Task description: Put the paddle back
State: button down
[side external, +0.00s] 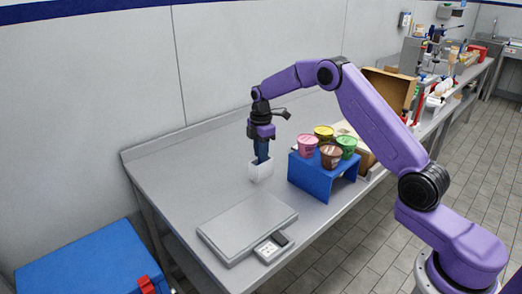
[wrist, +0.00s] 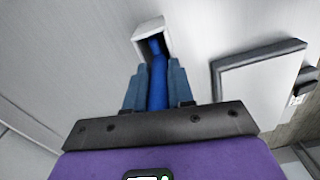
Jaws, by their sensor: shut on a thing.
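A blue paddle (wrist: 157,75) is held between the fingers of my gripper (wrist: 158,88). Its far end reaches into the mouth of a small white holder (wrist: 148,26) in the wrist view. In the side view my gripper (side external: 263,150) points down directly above the white holder (side external: 261,171), which stands on the metal table. The paddle's lower part is hidden inside the holder, and I cannot tell how deep it sits.
A blue stand (side external: 322,177) with several ice cream tubs (side external: 331,156) is right of the holder. A scale (side external: 246,226) lies in front, and it also shows in the wrist view (wrist: 255,80). An open cardboard box (side external: 388,92) is behind the tubs. The table's left part is clear.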

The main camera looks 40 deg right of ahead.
jog(key=shift+f, duration=0.3)
jog(key=c, duration=0.9)
grip_release()
notch_tip(320, 180, up, 17)
jog(key=s+a+r, duration=0.2)
jog(key=s+a, duration=0.5)
jog(key=a, duration=0.3)
jog(key=s+a+f+m, duration=0.1)
jog(key=s+a+f, duration=0.15)
jog(key=s, duration=0.95)
jog(key=s+a+f+m, duration=0.1)
jog(key=s+a, duration=0.2)
jog(key=s, duration=0.9)
jog(key=s+d+f, duration=0.2)
jog(key=s+d, duration=0.1)
jog(key=s, duration=0.4)
jog(key=s+d+f+m, duration=0.1)
jog(key=s+d+f, duration=0.1)
jog(key=s, duration=0.5)
jog(key=shift+s+d+f+m, duration=0.25)
jog(key=shift+s+d+m, duration=0.05)
jog(key=shift+s+d, duration=0.1)
